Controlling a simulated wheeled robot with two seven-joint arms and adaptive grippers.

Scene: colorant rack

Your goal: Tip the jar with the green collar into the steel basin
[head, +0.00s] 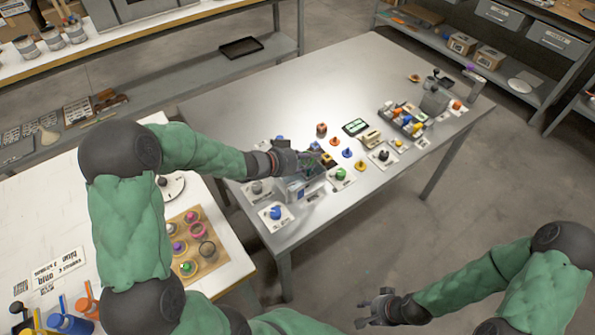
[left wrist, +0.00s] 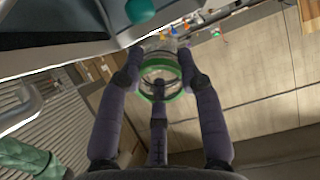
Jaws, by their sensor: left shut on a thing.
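My left gripper (head: 300,161) is over the near edge of the grey metal table. It is shut on the jar with the green collar; in the left wrist view the green collar (left wrist: 143,68) and clear jar wall show between my left fingers (left wrist: 160,78). In the head view the jar is small and partly covered by the hand. A grey, box-like metal vessel (head: 303,190), which looks like the steel basin, stands just below the hand. I cannot tell whether the jar is tilted over it. My right gripper (head: 372,309) is open and empty, over the floor.
Cards with coloured knobs, including a blue one (head: 276,213) and a green one (head: 341,174), stand around the vessel. A crowded rack (head: 408,118) is further right. A wooden tray (head: 212,266) of jars sits on the white table. The grey table's far left is clear.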

